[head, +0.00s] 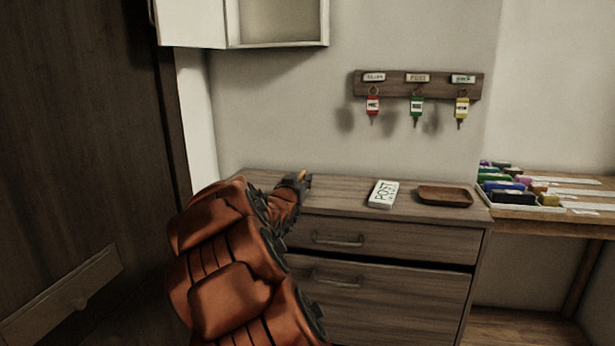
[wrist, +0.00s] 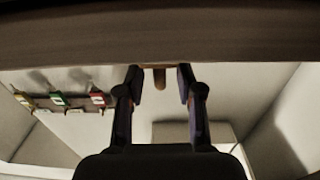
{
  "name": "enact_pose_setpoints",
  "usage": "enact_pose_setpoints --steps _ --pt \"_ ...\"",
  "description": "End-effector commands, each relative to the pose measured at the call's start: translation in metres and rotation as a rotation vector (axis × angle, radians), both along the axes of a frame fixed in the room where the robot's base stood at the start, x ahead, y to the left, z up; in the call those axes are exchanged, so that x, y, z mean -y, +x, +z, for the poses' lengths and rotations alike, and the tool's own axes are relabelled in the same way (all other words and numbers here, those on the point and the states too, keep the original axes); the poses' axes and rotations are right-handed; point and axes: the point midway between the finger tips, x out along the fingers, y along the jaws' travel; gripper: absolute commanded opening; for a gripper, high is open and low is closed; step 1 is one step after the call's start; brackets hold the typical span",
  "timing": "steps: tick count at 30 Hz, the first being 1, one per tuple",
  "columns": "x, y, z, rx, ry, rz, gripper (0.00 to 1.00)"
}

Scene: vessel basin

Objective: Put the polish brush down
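A brown wooden piece with a short rounded handle (wrist: 159,78), which looks like the polish brush, shows between my fingertips in the wrist view. Its handle has clear space on both sides. Its wider part lies close to both fingertips, and I cannot tell if they touch it. My gripper (wrist: 160,85) has its fingers well apart. In the head view my gripper (head: 301,181) is low over the left part of the dresser top (head: 340,190), with a small orange-yellow bit showing at its tip. Most of the brush is hidden, and I cannot tell if it rests on the top.
A white POST card (head: 382,194) and a brown wooden tray (head: 445,196) lie to the right on the dresser. A key rack (head: 420,85) with three tagged keys hangs above. An open white cabinet (head: 280,25) is at upper left. A side desk (head: 560,220) holds coloured items.

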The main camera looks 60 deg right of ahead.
Motion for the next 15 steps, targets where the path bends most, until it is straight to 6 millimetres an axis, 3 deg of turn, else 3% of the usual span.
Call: enact_pose_setpoints --steps 15 --pt "-0.072 -0.023 -0.002 -0.003 0.004 0.003 0.36"
